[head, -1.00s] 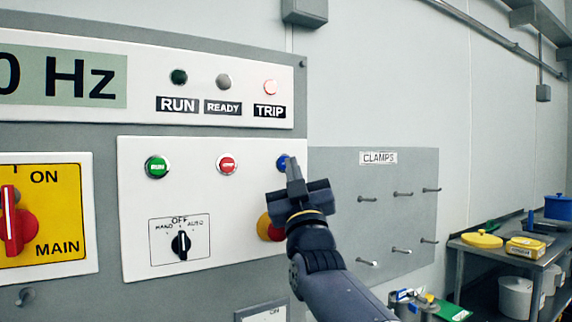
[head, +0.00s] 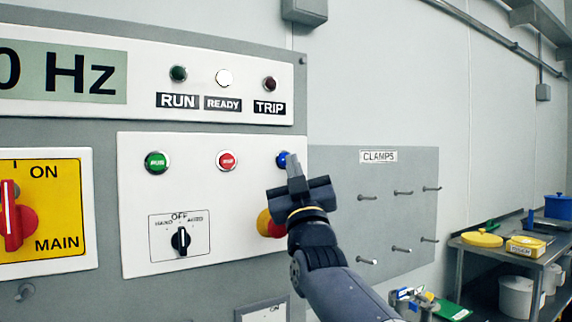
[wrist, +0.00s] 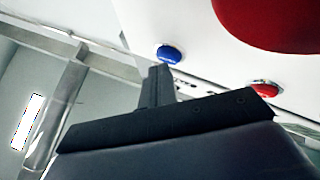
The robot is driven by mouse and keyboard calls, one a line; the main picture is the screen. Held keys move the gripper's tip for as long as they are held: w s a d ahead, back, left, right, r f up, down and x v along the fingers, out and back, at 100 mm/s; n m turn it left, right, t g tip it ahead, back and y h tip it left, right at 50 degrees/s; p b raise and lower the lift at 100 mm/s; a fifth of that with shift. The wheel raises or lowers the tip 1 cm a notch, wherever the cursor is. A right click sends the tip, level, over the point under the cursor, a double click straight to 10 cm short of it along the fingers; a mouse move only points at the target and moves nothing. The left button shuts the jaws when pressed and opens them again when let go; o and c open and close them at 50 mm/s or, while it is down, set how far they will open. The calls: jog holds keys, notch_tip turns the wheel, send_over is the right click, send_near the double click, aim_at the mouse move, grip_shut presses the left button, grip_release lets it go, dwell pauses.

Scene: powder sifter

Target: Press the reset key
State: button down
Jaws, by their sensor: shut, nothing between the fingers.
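The blue reset key (head: 283,160) sits at the upper right of the white control panel, partly hidden behind my fingertips in the head view. It shows whole in the wrist view (wrist: 170,54), just beyond the fingertips. My gripper (head: 294,160) is shut and empty, its tips in front of the blue key. Whether the tips touch the key cannot be told. The READY lamp (head: 223,78) is lit white. The TRIP lamp (head: 270,84) and the RUN lamp (head: 179,74) are dark.
The green RUN button (head: 157,163) and a red button (head: 227,161) lie left of the blue key. A red mushroom button on yellow (head: 264,224) is partly behind my gripper. A selector (head: 181,240) points toward OFF. A CLAMPS board (head: 400,205) with pegs is at right.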

jog(key=shift+s+d, duration=0.25)
jog(key=shift+s, duration=0.1)
jog(key=s+d+b, duration=0.1)
jog(key=s+b, duration=0.1)
jog(key=s+d+b, duration=0.1)
jog(key=s+d, duration=0.1)
jog(key=shift+s+b, duration=0.1)
jog(key=shift+b, duration=0.25)
jog(key=shift+a, duration=0.15)
dwell(0.5)
